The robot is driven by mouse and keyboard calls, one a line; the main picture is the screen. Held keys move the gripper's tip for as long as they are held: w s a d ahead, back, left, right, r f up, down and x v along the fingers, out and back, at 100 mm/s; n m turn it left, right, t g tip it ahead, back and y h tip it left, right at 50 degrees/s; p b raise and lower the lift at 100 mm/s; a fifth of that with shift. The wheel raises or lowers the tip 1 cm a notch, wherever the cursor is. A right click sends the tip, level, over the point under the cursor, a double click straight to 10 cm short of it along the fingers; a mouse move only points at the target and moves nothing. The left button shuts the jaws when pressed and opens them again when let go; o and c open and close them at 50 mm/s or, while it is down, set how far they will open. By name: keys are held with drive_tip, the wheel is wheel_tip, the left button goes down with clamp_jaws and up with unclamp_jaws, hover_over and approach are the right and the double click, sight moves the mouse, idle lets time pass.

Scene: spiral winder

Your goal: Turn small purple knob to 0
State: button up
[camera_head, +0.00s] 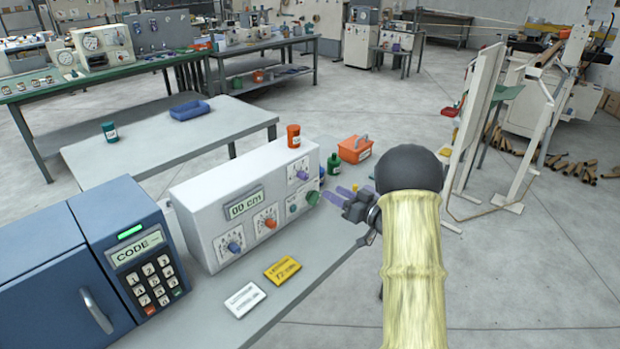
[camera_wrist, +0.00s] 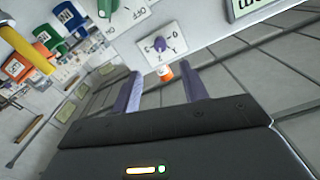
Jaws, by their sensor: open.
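The small purple knob (camera_head: 301,175) is on a white plate at the upper right of the white control box's front. It also shows in the wrist view (camera_wrist: 161,44), above and beyond my fingers, with small marks around it. I cannot tell which mark it points to. My gripper (camera_head: 336,194) is in front of the box's right end, to the right of the knob and slightly below it. In the wrist view my gripper (camera_wrist: 160,72) has its two purple fingers spread wide with nothing between them. A clear gap separates the fingers from the knob.
The box also carries a blue knob (camera_head: 235,247), a red knob (camera_head: 270,223), a green knob (camera_head: 313,198) and a display (camera_head: 244,205) reading 00 cm. A blue keypad unit (camera_head: 120,240) stands left. Two labels lie in front. An orange crate (camera_head: 355,149) stands behind.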

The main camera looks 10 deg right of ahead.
sight(307, 177)
drive_tip(key=p+x, duration=0.1)
drive_tip(key=x, duration=0.9)
drive_tip(key=shift+w+a+p, duration=0.2)
drive_tip(key=shift+w+p, duration=0.1)
drive_tip(key=shift+p, duration=0.05)
clamp_jaws()
